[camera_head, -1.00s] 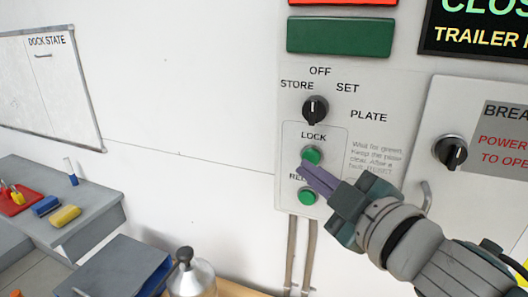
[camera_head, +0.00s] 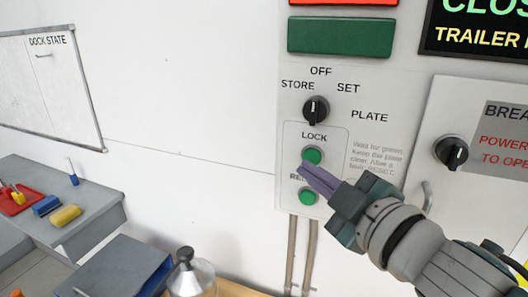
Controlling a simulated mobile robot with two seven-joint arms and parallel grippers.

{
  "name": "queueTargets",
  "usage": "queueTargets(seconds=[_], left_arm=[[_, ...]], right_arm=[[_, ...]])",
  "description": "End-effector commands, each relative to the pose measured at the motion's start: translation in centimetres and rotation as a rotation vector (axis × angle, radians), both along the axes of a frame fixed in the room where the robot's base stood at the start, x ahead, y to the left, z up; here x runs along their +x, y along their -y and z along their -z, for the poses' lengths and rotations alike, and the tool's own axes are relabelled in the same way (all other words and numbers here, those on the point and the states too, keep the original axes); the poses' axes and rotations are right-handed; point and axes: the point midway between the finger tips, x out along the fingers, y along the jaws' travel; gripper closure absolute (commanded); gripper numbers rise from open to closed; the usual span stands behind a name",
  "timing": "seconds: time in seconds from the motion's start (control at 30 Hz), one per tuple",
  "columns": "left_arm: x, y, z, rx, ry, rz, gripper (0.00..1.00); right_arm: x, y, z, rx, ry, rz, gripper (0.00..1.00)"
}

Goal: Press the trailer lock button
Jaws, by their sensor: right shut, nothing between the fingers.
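The trailer lock button (camera_head: 312,155) is a round green button under the word LOCK on the grey control panel (camera_head: 365,95). My right gripper (camera_head: 304,171) comes in from the lower right with its purple fingers shut and empty. Its fingertips are just below the LOCK button in the picture; whether they touch it or the panel I cannot tell. A second green button (camera_head: 307,197) sits below, and the fingers partly cover its label, which starts with RE. My left gripper is not in view.
A black selector knob (camera_head: 315,110) sits above the LOCK button. A breaker box (camera_head: 470,125) with its own knob stands at the right. A bottle (camera_head: 190,275) and a blue-grey binder (camera_head: 120,268) are at the lower left, near a grey desk (camera_head: 95,215).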

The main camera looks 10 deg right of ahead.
Motion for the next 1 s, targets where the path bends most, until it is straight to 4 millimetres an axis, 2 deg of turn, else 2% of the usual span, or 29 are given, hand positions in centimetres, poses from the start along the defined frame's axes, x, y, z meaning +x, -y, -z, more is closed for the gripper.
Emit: queueTargets(seconds=[1.0], left_arm=[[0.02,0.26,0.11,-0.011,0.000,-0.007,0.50]], right_arm=[[0.71,0.49,0.00,0.000,0.000,0.000,1.00]])
